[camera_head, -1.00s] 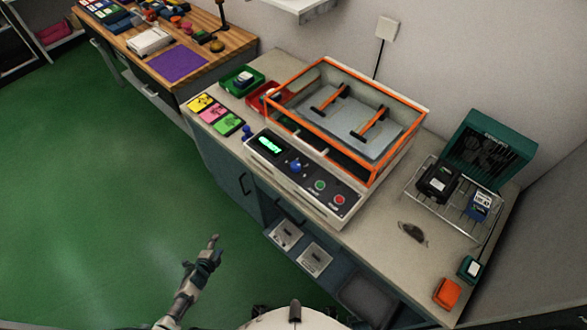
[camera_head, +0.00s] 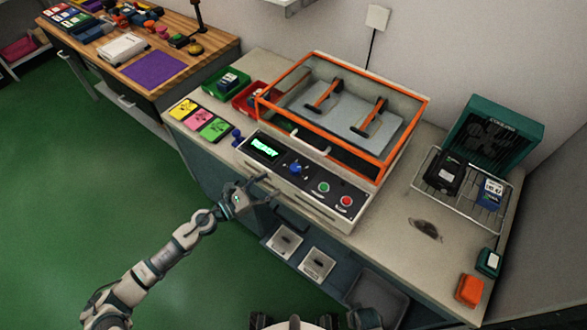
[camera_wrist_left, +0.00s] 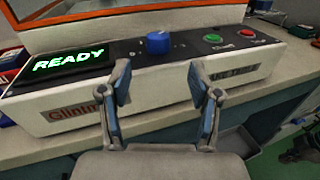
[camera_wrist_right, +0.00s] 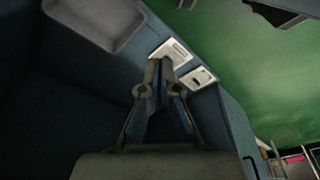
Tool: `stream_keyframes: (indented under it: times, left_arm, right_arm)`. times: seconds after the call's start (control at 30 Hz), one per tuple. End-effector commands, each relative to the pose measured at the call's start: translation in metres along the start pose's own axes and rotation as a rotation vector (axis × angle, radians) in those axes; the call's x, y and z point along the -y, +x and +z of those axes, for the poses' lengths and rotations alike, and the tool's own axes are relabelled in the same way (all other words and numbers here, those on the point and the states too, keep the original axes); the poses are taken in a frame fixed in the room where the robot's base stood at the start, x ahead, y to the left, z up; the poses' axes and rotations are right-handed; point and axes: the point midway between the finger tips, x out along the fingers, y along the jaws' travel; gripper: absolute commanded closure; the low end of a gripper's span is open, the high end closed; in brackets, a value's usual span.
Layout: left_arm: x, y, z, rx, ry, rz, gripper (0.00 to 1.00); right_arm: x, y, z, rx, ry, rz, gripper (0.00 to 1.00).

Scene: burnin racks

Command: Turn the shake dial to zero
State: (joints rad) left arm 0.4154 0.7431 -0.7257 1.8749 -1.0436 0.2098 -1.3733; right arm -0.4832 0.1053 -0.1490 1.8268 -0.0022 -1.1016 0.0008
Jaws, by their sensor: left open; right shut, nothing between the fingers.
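The shake dial is a blue knob (camera_head: 295,168) on the sloped front panel of the shaker (camera_head: 338,207). It also shows in the left wrist view (camera_wrist_left: 159,43), beyond and between my open fingers. A display (camera_wrist_left: 60,63) left of it reads READY in green. My left gripper (camera_head: 262,188) is open and empty, in front of the panel and apart from the dial. My right gripper (camera_wrist_right: 164,66) is shut and empty, low by the cabinet's lower shelf. The dial's pointer setting is too small to read.
A green button (camera_head: 323,187) and a red button (camera_head: 346,201) sit right of the dial. An orange-framed lid (camera_head: 405,140) covers the shaker platform. Coloured cards (camera_head: 198,117) lie left. A wire rack (camera_head: 460,211) with devices stands right. The bench's front strip is narrow.

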Motion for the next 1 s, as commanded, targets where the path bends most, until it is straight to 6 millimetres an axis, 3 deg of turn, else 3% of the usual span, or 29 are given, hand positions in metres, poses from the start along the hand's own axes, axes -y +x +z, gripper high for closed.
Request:
stream_keyframes:
  times: [0.2, 0.4, 0.57, 0.83, 0.87, 1.0]
  left_arm:
    - [0.0, 0.052, 0.002, 0.002, 0.0, -0.001, 0.37]
    - [0.001, 0.085, 0.0, 0.0, 0.001, 0.0, 0.37]
    - [0.001, 0.096, 0.0, -0.001, 0.001, 0.0, 0.37]
    - [0.0, 0.096, -0.001, 0.0, -0.002, 0.0, 0.37]
    - [0.0, 0.095, -0.001, 0.0, -0.002, 0.0, 0.4]
    - [0.0, 0.095, -0.001, 0.0, -0.002, 0.0, 0.75]
  right_arm:
    - [0.001, 0.019, 0.011, 0.006, -0.002, -0.001, 1.0]
    - [0.0, 0.026, 0.015, 0.008, -0.003, -0.003, 1.0]
    - [0.0, 0.027, 0.017, 0.01, -0.003, -0.003, 1.0]
    - [0.0, 0.028, 0.016, 0.012, -0.003, -0.001, 1.0]
    - [0.0, 0.028, 0.017, 0.012, -0.003, -0.001, 1.0]
    - [0.0, 0.028, 0.017, 0.012, -0.003, -0.001, 1.0]
